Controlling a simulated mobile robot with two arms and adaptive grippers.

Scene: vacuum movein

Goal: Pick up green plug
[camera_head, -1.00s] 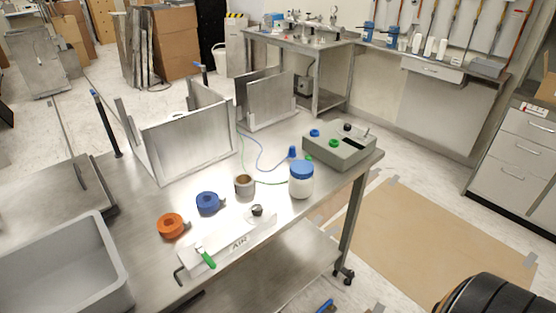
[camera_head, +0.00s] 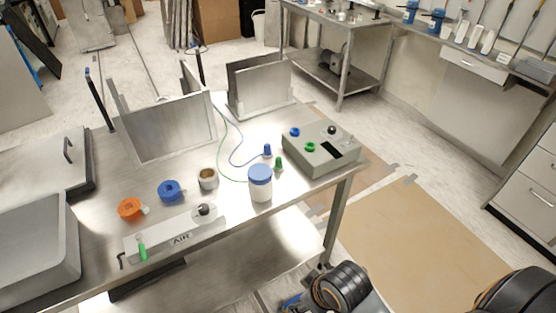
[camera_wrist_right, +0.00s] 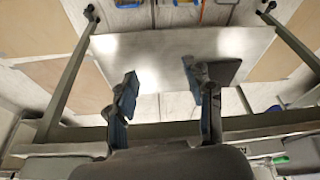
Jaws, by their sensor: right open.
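The green plug (camera_head: 279,163) stands on the steel table (camera_head: 105,180), just right of and behind a white jar with a blue lid (camera_head: 260,183). A thin green cable runs left on the table near it. A blue plug (camera_head: 267,150) stands just behind it. My right arm (camera_head: 340,288) shows at the bottom of the head view, in front of the table and apart from the plug. In the wrist view my right gripper (camera_wrist_right: 158,86) is open, with nothing between its fingers. My left gripper is not in view.
A grey box (camera_head: 322,148) with blue and green sockets stands at the table's right end. An AIR panel with a green handle (camera_head: 142,250), a blue tape roll (camera_head: 170,190) and an orange one (camera_head: 130,208) lie left. Upright metal plates (camera_head: 168,128) stand behind.

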